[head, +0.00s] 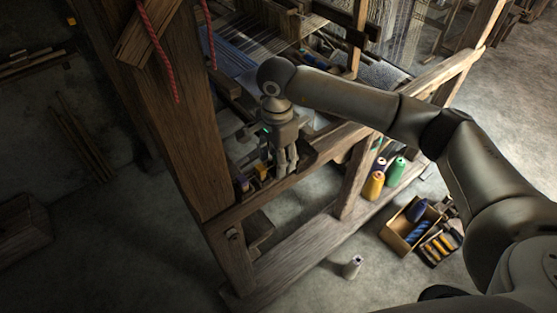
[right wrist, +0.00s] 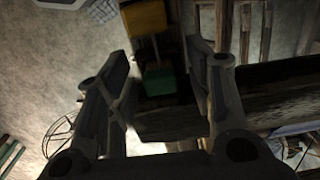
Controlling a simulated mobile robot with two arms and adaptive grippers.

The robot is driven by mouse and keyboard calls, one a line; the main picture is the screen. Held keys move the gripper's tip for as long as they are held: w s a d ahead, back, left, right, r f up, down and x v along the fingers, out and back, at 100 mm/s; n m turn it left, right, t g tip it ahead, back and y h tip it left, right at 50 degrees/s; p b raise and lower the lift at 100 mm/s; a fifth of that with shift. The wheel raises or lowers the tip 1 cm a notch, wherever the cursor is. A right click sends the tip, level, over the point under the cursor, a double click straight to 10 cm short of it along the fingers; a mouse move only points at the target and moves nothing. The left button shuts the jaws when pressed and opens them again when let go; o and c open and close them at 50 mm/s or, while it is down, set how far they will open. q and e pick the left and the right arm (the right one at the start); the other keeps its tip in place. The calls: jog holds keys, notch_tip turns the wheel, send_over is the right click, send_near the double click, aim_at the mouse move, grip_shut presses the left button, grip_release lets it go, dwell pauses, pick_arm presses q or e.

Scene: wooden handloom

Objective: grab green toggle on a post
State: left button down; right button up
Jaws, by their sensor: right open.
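The green toggle (right wrist: 160,82) shows in the right wrist view as a small green block, with a thin post between it and a yellow block above. My right gripper (right wrist: 158,72) is open, its two fingers on either side of the green toggle with gaps showing. In the head view my right gripper (head: 286,168) points down over the loom's front beam, and I cannot make out the green toggle there. The yellow block (right wrist: 145,18) is beyond the fingertips in the wrist view. My left gripper is not in view.
The thick wooden loom post (head: 165,120) stands left of my right gripper, with red cords (head: 151,45) hanging by it. Yellow (head: 373,186) and green (head: 395,171) thread cones stand on the lower beam. A cardboard box (head: 399,231) sits on the floor at right.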

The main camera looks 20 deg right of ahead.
jog(key=c, duration=0.8)
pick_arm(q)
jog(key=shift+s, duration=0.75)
pick_arm(e)
jog(key=shift+c, duration=0.2)
